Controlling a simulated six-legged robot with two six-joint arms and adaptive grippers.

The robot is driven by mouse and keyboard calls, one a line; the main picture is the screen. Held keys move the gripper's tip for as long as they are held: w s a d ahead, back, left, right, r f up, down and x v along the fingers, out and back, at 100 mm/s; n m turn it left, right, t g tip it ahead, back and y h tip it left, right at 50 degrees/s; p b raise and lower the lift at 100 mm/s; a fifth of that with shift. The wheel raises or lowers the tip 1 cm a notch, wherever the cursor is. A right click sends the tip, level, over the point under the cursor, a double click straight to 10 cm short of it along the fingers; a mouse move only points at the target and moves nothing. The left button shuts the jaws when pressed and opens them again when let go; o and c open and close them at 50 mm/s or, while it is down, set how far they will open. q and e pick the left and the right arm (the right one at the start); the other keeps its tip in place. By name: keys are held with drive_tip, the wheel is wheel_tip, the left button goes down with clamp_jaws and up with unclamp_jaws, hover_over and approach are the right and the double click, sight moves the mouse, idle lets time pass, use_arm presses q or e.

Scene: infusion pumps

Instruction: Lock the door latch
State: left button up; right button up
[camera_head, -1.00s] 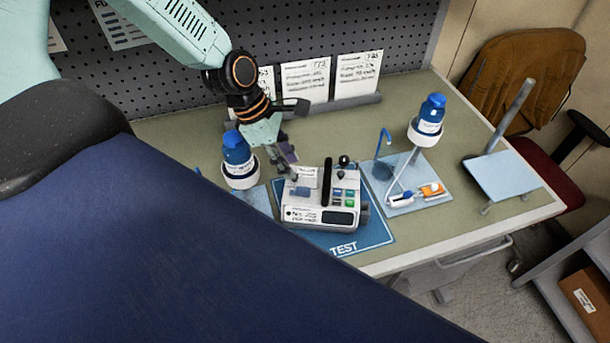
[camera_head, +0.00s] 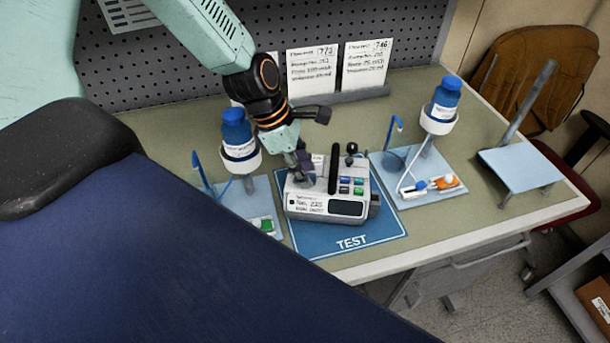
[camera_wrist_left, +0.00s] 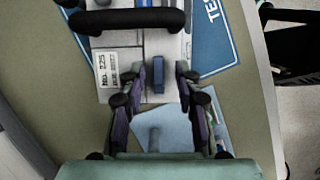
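The white infusion pump (camera_head: 325,208) stands on the blue TEST mat (camera_head: 350,243), with a black handle (camera_head: 333,168), coloured buttons and a dark screen. My left gripper (camera_head: 309,182) is over the left part of the pump's top. In the left wrist view, a small upright blue tab (camera_wrist_left: 158,75), which looks like the door latch, stands between the spread fingers of the left gripper (camera_wrist_left: 155,82). There are gaps on both sides of it. In the head view the fingers hide the tab. My right gripper is in neither view.
A blue-capped bottle (camera_head: 236,130) on a stand is close left of my left gripper. Another bottle (camera_head: 444,100) stands right of the pump on a light blue mat. Cards lean at the back.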

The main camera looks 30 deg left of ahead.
use_arm(q)
drive_tip(key=shift+w+f, duration=0.2)
drive_tip(key=shift+f, duration=0.1)
drive_tip(key=shift+d, duration=0.1)
drive_tip(key=shift+s, duration=0.1)
drive_tip(key=shift+c, duration=1.3)
clamp_jaws()
